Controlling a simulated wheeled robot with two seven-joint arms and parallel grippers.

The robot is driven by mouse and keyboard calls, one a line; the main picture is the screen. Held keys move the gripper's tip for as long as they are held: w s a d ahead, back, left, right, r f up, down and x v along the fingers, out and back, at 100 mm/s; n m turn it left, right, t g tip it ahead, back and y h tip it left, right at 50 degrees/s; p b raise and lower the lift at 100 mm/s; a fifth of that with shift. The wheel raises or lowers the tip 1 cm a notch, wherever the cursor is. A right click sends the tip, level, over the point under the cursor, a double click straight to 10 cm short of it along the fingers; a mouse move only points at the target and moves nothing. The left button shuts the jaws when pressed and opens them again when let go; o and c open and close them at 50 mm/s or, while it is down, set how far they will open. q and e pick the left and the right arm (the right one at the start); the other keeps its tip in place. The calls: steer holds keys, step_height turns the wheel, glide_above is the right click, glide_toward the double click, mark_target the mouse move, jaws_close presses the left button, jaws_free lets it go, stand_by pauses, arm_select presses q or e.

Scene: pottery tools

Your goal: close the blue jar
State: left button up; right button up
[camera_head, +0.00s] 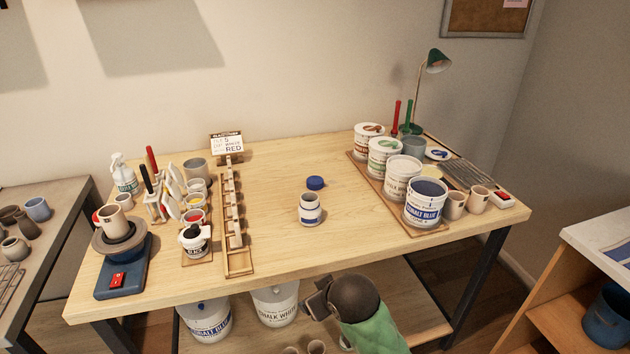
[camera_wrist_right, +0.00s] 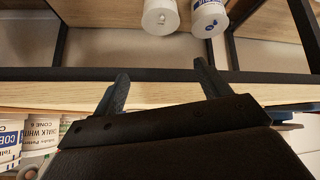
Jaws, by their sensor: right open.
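A small white jar (camera_head: 310,214) with a blue band stands upright in the middle of the table, its mouth uncovered and dark bluish inside. A round blue lid (camera_head: 315,183) lies on the tabletop just behind it, apart from the jar. My right gripper (camera_head: 316,297) is at the table's front edge, in front of the jar and well short of it. In the right wrist view its two fingers (camera_wrist_right: 161,78) are spread with nothing between them. The jar and lid do not show in the wrist view. My left gripper is not in view.
The wooden table (camera_head: 280,260) is clear around the jar. A narrow wooden rack (camera_head: 238,262) and small paint pots stand to the left. A board with large buckets, including an open cobalt blue one (camera_head: 425,207), stands to the right. More buckets (camera_head: 275,305) sit on the lower shelf.

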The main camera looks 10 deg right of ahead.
steer(key=w+a+r+n+t+h+p, duration=0.15)
steer(key=w+r+n+p, duration=0.45)
steer(key=w+r, duration=2)
steer(key=w+d+n+g, duration=0.2)
steer(key=w+d+n, duration=0.1)
steer(key=d+n, duration=0.3)
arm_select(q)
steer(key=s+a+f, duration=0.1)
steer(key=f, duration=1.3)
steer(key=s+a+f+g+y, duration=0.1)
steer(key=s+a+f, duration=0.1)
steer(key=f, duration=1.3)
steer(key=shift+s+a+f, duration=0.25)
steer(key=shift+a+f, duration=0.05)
arm_select(e)
steer(key=s+d+f+n+g, duration=0.1)
steer(key=d+f+n+g, duration=0.1)
steer(key=f+n, duration=0.4)
steer(key=s+d+f+n+g, duration=0.2)
steer(key=d+f+n+g, duration=0.1)
steer(key=f+n+g, duration=0.2)
step_height(320, 180, down, 2)
steer(key=shift+f+n, duration=0.15)
steer(key=shift+n, duration=0.55)
